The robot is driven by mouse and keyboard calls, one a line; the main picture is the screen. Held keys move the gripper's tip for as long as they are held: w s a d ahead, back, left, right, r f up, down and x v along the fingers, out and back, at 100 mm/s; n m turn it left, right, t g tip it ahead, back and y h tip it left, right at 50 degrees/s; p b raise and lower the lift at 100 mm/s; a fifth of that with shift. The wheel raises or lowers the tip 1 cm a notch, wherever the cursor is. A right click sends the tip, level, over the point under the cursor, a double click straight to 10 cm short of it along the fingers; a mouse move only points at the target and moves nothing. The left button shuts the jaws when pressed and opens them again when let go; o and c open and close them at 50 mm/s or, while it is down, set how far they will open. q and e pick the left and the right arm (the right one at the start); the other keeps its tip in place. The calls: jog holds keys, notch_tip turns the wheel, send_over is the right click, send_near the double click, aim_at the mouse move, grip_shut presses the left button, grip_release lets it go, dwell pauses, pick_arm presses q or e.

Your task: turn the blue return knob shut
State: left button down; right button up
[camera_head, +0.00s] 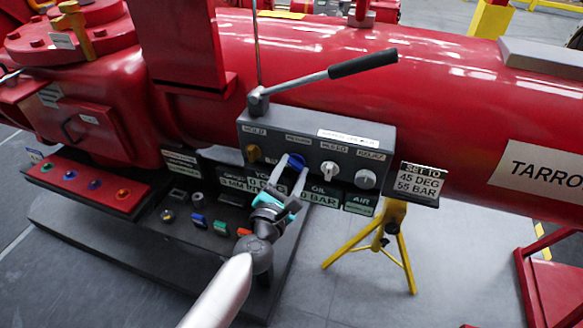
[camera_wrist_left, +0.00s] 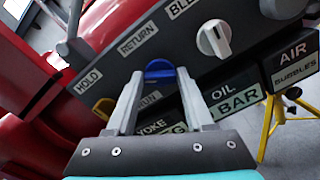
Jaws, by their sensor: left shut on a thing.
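The blue return knob (camera_head: 297,160) is on the front of the grey control box (camera_head: 262,128), below the "RETURN" label. It also shows in the left wrist view (camera_wrist_left: 159,67), between my fingertips. My left gripper (camera_head: 291,170) reaches up to the box from below and is shut on the blue knob, one finger on each side. Its fingers also show in the left wrist view (camera_wrist_left: 160,80). The fingers hide part of the knob, so its exact angle is hard to tell. My right gripper is not in view.
A lever with black grip (camera_head: 362,65) rises above the box. A sign on a yellow tripod (camera_head: 392,216) stands right.

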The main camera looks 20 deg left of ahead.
pick_arm(q)
jog(key=m+p, duration=0.1)
jog(key=m, duration=0.4)
jog(key=shift+m, duration=0.3)
jog(key=m+p, duration=0.2)
jog(key=m, duration=0.3)
jog(key=shift+f, duration=0.15)
jog(key=shift+m, duration=0.4)
jog(key=shift+c, duration=1.4)
grip_release()
jog(key=shift+s, duration=0.15)
jog(key=s, duration=1.5)
jog(key=shift+a, duration=0.2)
jog(key=shift+f, duration=0.1)
